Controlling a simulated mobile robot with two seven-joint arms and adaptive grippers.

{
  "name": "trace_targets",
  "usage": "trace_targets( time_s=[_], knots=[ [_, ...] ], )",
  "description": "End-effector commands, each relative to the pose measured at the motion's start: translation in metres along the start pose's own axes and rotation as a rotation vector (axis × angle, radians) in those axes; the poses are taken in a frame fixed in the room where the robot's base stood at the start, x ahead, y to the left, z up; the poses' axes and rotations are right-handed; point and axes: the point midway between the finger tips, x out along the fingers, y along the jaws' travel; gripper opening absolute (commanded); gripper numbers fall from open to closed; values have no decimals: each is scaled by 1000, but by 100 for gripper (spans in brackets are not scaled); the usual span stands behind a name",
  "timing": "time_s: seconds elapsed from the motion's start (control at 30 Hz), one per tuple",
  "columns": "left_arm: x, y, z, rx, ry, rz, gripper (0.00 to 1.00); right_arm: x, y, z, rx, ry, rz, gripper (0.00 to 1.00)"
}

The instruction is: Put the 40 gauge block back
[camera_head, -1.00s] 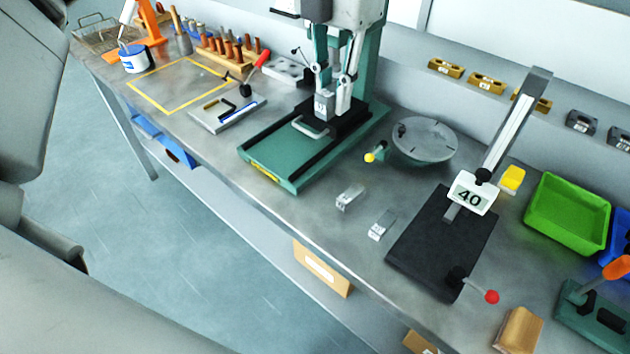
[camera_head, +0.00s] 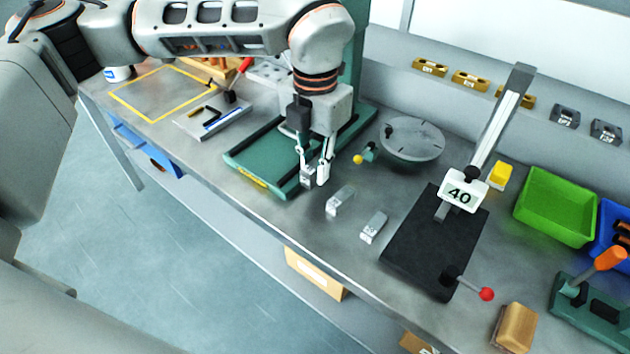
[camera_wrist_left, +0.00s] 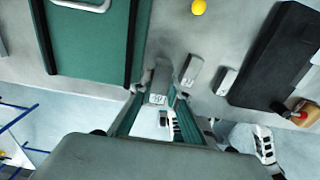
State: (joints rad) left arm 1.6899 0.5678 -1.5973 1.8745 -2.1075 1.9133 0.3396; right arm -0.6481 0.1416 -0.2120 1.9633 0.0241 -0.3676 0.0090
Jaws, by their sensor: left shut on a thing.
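My left gripper (camera_head: 314,177) is shut on a small grey metal block (camera_head: 307,179), beside the front right edge of the green machine base. The held block also shows in the left wrist view (camera_wrist_left: 158,100), between the fingertips; its marking is too small to read. I cannot tell whether it touches the table. Two similar grey blocks, one nearer (camera_head: 340,201) and one farther right (camera_head: 374,227), lie on the table to its right. My right gripper is not in view.
The green machine base (camera_head: 255,165) lies left of the gripper. A round grey plate (camera_head: 412,139) and a yellow knob (camera_head: 358,160) are behind the blocks. A green bin (camera_head: 556,207) stands at the right. The grey tabletop's front edge runs close before the blocks.

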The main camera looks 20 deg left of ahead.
Motion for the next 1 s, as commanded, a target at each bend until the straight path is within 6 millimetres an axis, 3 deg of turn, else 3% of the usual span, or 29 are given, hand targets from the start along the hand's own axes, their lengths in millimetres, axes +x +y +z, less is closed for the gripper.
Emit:
trace_targets(
  time_s=[0.17, 0.43, 0.87, 0.9, 1.0],
  knots=[
    [8, 0, 0, -1, 0, -1, 0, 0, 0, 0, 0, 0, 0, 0],
    [43, 0, 0, 0, 0, 0, 0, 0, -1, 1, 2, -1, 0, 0],
    [50, 0, 0, 0, -1, 0, 0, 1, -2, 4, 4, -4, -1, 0],
    [50, 0, 0, 0, 0, 0, 23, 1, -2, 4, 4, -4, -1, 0],
    [49, 0, 0, 0, 0, 0, 23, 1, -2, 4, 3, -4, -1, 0]
  ],
)
